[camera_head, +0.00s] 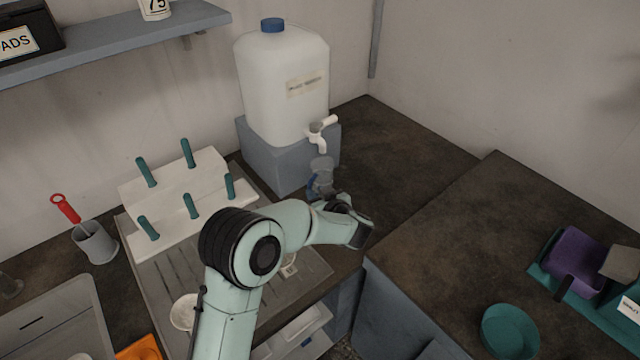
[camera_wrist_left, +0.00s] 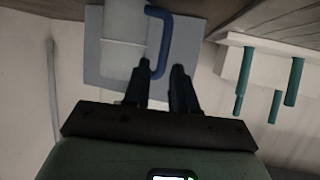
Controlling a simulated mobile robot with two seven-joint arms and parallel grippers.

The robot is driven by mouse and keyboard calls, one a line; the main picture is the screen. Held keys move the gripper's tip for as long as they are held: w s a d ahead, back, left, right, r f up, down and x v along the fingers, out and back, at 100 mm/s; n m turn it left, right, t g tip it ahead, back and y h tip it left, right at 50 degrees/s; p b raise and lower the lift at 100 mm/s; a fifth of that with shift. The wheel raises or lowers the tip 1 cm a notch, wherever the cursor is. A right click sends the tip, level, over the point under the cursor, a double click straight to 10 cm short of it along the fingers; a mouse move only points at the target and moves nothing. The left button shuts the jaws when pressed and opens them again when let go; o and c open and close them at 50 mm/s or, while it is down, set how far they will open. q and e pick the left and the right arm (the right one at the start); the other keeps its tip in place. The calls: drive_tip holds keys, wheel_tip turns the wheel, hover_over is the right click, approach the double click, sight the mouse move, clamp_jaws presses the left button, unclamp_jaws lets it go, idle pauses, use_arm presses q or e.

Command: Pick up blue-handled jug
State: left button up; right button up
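The jug (camera_head: 321,165) is clear with a blue handle. In the head view it stands beneath the white tap, partly hidden by my left arm. In the left wrist view the blue handle (camera_wrist_left: 164,40) stands out from the pale jug body (camera_wrist_left: 124,35). My left gripper (camera_head: 338,203) is at the handle's side of the jug, its tips partly hidden in the head view. In the left wrist view its fingers (camera_wrist_left: 161,72) are apart. The handle's near end shows close to the left finger, and I cannot tell whether they touch. My right gripper is out of view.
A large white water container (camera_head: 283,85) with a tap (camera_head: 320,130) stands on a grey block (camera_head: 270,160) just behind the jug. A white rack with teal pegs (camera_head: 172,178) is left of the gripper. The dark counter (camera_head: 410,150) to the right is clear.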

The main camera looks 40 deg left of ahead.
sight(310, 188)
use_arm(q)
drive_tip(key=x, duration=0.5)
drive_tip(key=shift+s+a+f, duration=0.1)
drive_tip(key=shift+a+f, duration=0.05)
drive_tip(key=shift+a, duration=0.05)
clamp_jaws()
drive_tip(key=shift+r, duration=0.3)
drive_tip(key=shift+r, duration=1.5)
drive_tip(key=s+d, duration=0.4)
drive_tip(key=d, duration=0.3)
drive_tip(key=s+d, duration=0.5)
drive_tip(key=d, duration=0.3)
drive_tip(key=shift+d, duration=0.3)
